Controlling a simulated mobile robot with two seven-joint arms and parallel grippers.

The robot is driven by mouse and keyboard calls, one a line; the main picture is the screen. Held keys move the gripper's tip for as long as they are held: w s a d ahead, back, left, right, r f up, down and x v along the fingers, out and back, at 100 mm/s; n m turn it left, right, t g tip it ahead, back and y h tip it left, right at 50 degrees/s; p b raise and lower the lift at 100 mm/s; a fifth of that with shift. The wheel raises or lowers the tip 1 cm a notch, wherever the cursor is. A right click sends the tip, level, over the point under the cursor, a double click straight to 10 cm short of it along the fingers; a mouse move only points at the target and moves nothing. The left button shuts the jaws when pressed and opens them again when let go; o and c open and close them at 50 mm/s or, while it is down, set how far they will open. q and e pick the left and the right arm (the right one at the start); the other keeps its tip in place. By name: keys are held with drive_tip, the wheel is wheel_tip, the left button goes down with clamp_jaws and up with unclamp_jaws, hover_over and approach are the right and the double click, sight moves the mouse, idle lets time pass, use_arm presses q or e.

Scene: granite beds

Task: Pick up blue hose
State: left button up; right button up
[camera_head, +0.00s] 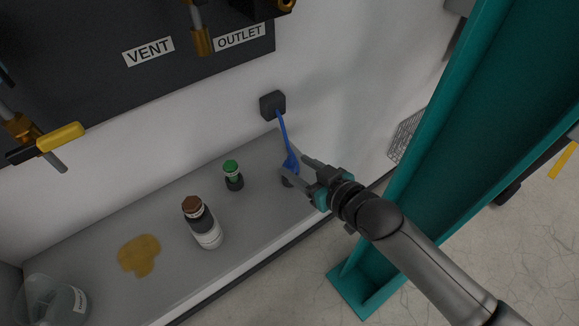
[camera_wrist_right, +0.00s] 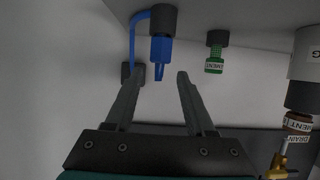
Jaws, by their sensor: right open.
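The blue hose (camera_head: 284,134) runs from a black wall box (camera_head: 272,104) down to the grey shelf, where its blue end sits at a dark round holder. In the right wrist view, which looks upside down, the hose (camera_wrist_right: 132,36) curves from the wall box to the black holder (camera_wrist_right: 163,18), and its blue end piece (camera_wrist_right: 161,51) points out of it. My right gripper (camera_head: 293,165) is open and empty at the hose end. In the wrist view its fingertips (camera_wrist_right: 158,78) lie on either side of the end piece's tip, with no clear contact. My left gripper is not in view.
A green-topped piece (camera_head: 233,174) in a dark base and a brown-capped bottle (camera_head: 203,223) stand on the shelf (camera_head: 178,272). A yellow-brown spill (camera_head: 139,256) and a clear container (camera_head: 50,301) are farther left. A teal column (camera_head: 449,130) rises close to the right arm.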

drive_tip(key=shift+x, duration=3.7)
clamp_jaws()
